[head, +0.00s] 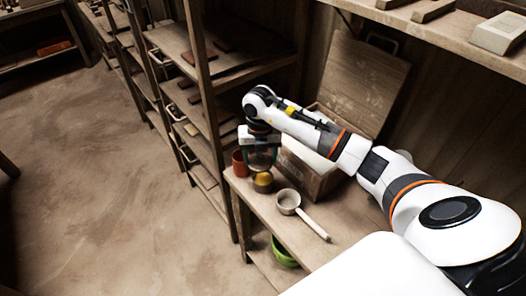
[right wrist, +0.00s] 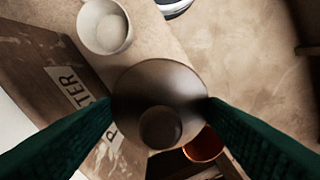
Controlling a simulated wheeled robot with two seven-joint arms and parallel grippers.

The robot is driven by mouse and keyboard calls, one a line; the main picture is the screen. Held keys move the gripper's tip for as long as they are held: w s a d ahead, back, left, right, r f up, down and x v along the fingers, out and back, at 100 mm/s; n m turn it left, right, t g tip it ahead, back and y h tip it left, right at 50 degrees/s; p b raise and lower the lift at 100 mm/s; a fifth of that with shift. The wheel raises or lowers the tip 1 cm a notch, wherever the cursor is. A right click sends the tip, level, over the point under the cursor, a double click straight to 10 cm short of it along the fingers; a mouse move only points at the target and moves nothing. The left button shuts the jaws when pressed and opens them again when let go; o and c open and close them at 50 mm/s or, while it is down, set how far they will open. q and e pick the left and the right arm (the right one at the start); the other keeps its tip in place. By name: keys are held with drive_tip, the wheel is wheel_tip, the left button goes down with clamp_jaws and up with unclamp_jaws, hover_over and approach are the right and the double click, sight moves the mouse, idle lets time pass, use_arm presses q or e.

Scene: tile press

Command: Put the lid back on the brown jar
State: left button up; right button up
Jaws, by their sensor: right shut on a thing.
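My left gripper is out of view.
A pale ladle (head: 289,202) lies on the bench (head: 305,240), its handle toward the right. A wooden crate marked with plaster lettering (right wrist: 62,72) stands behind the gripper, with its lid board (head: 362,85) leaning up. A green bowl (head: 284,252) is on the lower shelf.

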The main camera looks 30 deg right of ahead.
drive_tip(key=shift+d+f+m, duration=0.25)
drive_tip(key=shift+m, duration=0.35)
drive_tip(key=shift+d+f+m, duration=0.2)
drive_tip(key=shift+m, duration=0.4)
drive_tip(key=shift+f+b, duration=2.3)
drive_tip(key=shift+f, duration=0.8)
drive_tip(key=shift+f, duration=0.15)
drive_tip(key=o, duration=1.3)
drive_tip(key=shift+c, duration=0.2)
drive_tip(key=shift+r+p, duration=2.55)
drive_tip(key=shift+r, duration=1)
drive_tip(key=shift+c, duration=0.6)
